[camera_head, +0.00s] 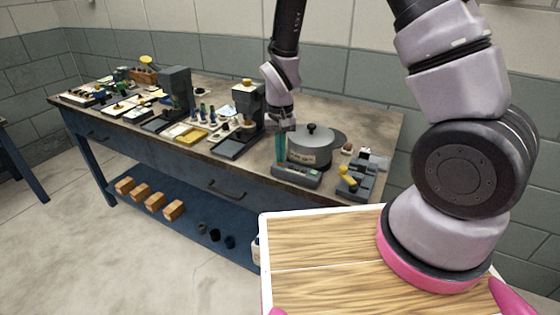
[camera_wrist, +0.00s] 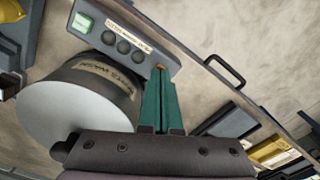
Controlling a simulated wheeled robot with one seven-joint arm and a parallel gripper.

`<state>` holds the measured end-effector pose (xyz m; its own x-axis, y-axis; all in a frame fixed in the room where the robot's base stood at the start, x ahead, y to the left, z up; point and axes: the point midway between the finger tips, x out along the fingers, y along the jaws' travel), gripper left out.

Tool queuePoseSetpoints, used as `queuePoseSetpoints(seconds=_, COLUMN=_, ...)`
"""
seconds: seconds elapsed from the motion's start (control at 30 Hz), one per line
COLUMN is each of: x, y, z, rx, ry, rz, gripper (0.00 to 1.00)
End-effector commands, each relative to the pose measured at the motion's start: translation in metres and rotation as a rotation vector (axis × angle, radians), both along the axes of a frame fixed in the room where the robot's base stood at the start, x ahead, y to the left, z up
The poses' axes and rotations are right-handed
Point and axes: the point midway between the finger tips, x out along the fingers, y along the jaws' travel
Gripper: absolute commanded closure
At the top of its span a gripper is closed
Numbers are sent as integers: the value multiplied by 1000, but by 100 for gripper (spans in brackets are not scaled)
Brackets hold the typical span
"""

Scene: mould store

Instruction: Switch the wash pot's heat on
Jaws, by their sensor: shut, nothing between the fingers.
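The wash pot (camera_head: 312,151) is a grey lidded pot with a black knob and a label on its side, standing near the workbench's front edge. It also shows in the wrist view (camera_wrist: 60,115). A small orange part (camera_wrist: 160,67) shows at the other end. My gripper (camera_head: 281,163) is shut and empty, its green fingers (camera_wrist: 160,80) pointing down at that end. The tips overlap the orange part; contact is unclear.
A grey fixture with a yellow part (camera_head: 348,178) stands right of the box. A dark press-like stand (camera_head: 247,108) and a yellow tray (camera_head: 190,137) are to the left. The workbench (camera_head: 365,120) is bare behind the pot. Wooden blocks (camera_head: 154,203) lie on the lower shelf.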

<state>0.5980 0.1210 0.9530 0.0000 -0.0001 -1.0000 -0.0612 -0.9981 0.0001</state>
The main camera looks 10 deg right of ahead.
Motion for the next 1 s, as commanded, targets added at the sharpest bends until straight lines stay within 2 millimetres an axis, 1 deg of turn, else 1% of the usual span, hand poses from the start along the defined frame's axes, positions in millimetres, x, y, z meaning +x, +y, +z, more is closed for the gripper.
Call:
queuePoseSetpoints(seconds=0.17, x=0, y=0, z=3, rx=1, ry=-1, rz=0, gripper=100)
queuePoseSetpoints(seconds=1.0, x=0, y=0, z=70, rx=1, ry=-1, rz=0, gripper=100)
